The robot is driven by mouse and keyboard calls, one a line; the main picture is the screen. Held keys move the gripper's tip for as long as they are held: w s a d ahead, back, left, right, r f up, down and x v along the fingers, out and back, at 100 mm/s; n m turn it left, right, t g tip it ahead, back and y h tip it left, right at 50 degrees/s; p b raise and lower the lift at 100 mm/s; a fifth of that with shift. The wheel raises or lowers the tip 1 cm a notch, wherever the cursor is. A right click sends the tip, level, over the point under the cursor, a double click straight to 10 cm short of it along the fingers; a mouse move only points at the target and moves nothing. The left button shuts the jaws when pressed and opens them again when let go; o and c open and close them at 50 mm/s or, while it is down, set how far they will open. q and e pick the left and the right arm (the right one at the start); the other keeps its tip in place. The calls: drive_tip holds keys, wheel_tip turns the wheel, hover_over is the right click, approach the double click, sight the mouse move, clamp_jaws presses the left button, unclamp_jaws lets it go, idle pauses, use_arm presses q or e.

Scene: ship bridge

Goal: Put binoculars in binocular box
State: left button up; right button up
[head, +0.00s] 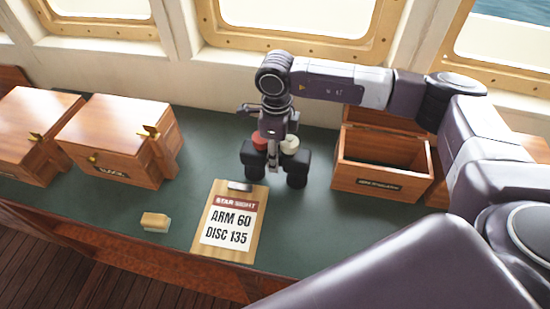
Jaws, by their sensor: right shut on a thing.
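The black binoculars (297,168) are upright at the middle of the green tabletop, just behind a clipboard. A red part and a pale part show at their top. My right gripper (277,140) points down over their middle and is shut on them. I cannot tell whether they touch the tabletop. The binocular box (378,186) is a wooden box to the right of the binoculars, with its lid open at the back and a small label on its front. Its visible inside looks empty. My left gripper is not in view.
A clipboard (247,245) reading "ARM 60 DISC 135" lies in front of the binoculars. A small tan block (154,222) lies left of it. Two closed wooden boxes (113,135) (25,125) with brass fittings stand at the left. Windows line the back wall. The tabletop between binoculars and open box is clear.

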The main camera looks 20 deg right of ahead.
clamp_jaws()
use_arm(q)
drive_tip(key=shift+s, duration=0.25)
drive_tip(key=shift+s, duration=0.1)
use_arm(e)
drive_tip(key=shift+w+r, duration=0.15)
drive_tip(key=shift+r, duration=0.05)
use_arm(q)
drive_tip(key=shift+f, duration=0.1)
